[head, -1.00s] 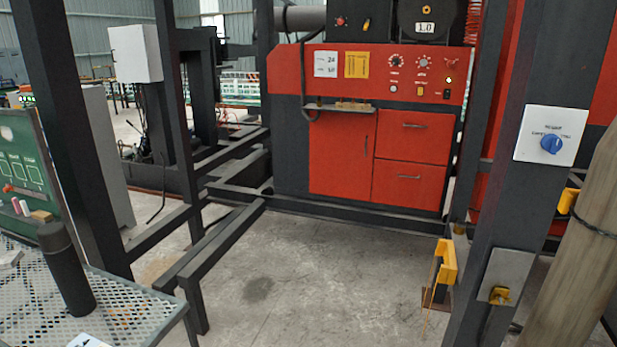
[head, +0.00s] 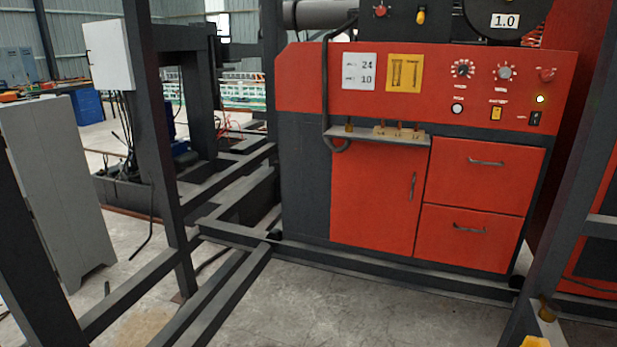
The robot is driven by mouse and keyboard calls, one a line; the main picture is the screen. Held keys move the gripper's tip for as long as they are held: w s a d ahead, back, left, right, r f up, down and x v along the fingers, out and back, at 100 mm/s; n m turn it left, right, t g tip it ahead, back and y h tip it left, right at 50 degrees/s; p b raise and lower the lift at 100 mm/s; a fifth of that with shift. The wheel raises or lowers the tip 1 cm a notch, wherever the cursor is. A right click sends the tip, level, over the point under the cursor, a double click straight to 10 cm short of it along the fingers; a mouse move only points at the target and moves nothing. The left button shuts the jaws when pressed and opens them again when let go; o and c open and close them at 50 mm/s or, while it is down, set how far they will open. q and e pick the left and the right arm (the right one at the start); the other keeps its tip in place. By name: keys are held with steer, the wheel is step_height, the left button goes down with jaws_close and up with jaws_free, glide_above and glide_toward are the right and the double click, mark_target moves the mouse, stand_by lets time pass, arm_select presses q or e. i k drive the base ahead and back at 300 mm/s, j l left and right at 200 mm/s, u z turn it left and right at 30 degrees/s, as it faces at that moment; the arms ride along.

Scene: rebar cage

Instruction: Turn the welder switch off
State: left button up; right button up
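The red and dark grey welder cabinet (head: 420,85) stands ahead, at the centre right of the head view. Its sloped front panel carries two round dials, a red knob (head: 547,74), a round white button (head: 458,109), a lit amber lamp (head: 540,99), a yellow rocker (head: 496,114) and a small black switch (head: 535,118). Which of these is the welder switch, and its position, are too small to tell.
A small shelf (head: 377,138) with brass-coloured pieces juts from the cabinet front. Dark steel rails (head: 220,285) run along the floor at left. A dark post (head: 577,190) stands at right. A grey cabinet (head: 58,180) is at left. The floor (head: 330,300) before the welder is partly clear.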

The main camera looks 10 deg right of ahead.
mark_target(546, 75)
steer(key=i+z, duration=0.15)
steer(key=i, duration=0.3)
steer(key=i+j+z, duration=0.15)
steer(key=i, duration=0.3)
steer(key=i+j+z, duration=0.15)
steer(key=i, duration=0.3)
steer(key=i+j+z, duration=0.15)
steer(key=i, duration=0.3)
